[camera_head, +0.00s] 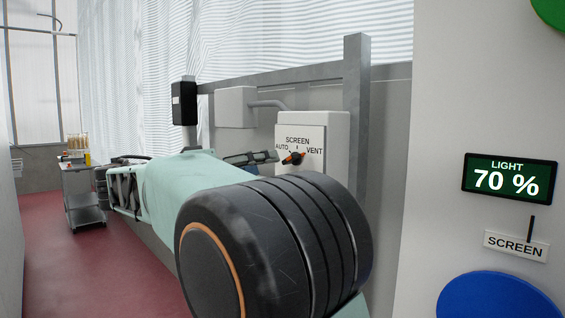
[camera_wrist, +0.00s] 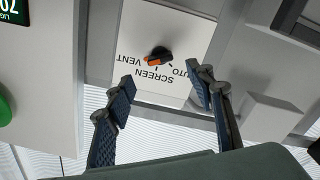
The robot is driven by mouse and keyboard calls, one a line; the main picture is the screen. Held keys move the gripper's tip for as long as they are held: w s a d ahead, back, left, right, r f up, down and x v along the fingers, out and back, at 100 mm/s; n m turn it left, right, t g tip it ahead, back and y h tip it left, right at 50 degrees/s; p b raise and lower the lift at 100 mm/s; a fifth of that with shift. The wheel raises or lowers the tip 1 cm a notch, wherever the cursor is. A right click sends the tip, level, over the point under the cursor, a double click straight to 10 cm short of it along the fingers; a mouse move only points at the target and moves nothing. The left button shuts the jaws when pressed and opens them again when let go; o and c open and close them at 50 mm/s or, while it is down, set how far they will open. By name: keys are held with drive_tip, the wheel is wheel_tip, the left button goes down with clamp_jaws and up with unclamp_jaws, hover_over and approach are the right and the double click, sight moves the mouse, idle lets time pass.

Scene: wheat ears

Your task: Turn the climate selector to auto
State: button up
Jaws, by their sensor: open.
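The climate selector is a black knob with an orange mark (camera_wrist: 158,57) on a white panel (camera_head: 312,150) lettered SCREEN above, AUTO at left and VENT at right. In the wrist view this panel shows upside down. In the head view the knob (camera_head: 294,158) sits just beyond my arm, slanted; which label its pointer faces is hard to tell. My gripper (camera_wrist: 162,86) is open and empty, its two fingers spread to either side of the knob as the wrist view sees it. The fingers also show in the head view (camera_head: 252,158), left of the knob and apparently short of it.
A grey post (camera_head: 356,120) stands right of the panel, and a grey conduit box (camera_head: 236,107) is at its left. A LIGHT 70 % display (camera_head: 509,179) and a SCREEN tag (camera_head: 515,246) are on the right wall. A trolley (camera_head: 84,195) stands far left on clear red floor.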

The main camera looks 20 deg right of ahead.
sight(287, 160)
drive_tip(key=p+x, duration=0.1)
drive_tip(key=x, duration=0.7)
drive_tip(key=shift+w+d+f, duration=0.1)
drive_tip(key=shift+d, duration=0.1)
drive_tip(key=c, duration=1.2)
drive_tip(key=shift+o, duration=0.2)
